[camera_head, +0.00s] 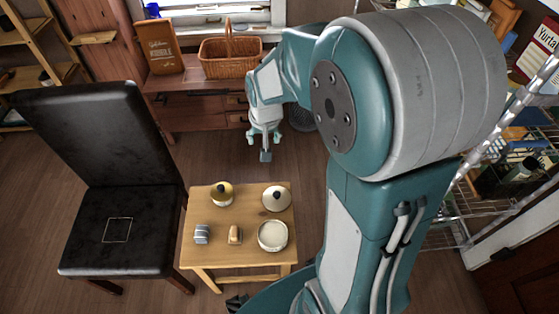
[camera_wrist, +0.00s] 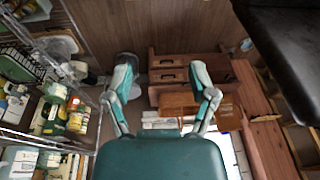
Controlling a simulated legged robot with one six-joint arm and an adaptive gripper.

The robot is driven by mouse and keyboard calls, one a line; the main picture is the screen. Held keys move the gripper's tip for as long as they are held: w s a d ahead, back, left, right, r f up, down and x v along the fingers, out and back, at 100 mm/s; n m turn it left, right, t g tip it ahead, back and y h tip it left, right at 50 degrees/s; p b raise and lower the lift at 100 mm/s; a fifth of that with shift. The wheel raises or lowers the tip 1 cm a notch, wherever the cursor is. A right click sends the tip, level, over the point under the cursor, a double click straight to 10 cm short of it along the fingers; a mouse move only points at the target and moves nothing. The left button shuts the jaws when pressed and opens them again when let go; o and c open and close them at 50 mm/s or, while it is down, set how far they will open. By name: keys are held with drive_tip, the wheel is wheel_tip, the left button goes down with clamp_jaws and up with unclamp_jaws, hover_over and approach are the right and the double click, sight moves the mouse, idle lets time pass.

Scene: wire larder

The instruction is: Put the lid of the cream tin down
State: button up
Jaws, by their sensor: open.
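A round, cream-coloured tin (camera_head: 272,235) stands open at the front right of the small wooden table (camera_head: 208,244). A pale round lid with a dark knob (camera_head: 276,198) is at the table's back right, just behind the open tin and apart from it. I cannot tell whether it lies flat on the wood or covers something. My gripper (camera_head: 264,138) is beyond the table's back edge, above the floor. In the wrist view, my gripper (camera_wrist: 163,78) has its two fingers spread wide, with nothing held between them.
A yellow-banded pot (camera_head: 222,195), a grey-blue striped block (camera_head: 202,234) and a small tan item (camera_head: 235,235) share the table. A black chair (camera_head: 115,205) stands left. A drawer unit (camera_head: 195,112) bears a wicker basket (camera_head: 230,58). Wire shelving (camera_head: 455,205) stands right.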

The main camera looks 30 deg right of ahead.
drive_tip(key=s+a+r+n+t, duration=0.1)
drive_tip(key=s+a+r+n, duration=0.1)
drive_tip(key=s+r, duration=0.5)
drive_tip(key=s+a+r+n+t, duration=0.2)
drive_tip(key=s+r, duration=0.5)
drive_tip(key=s, duration=0.4)
drive_tip(key=shift+a, duration=0.3)
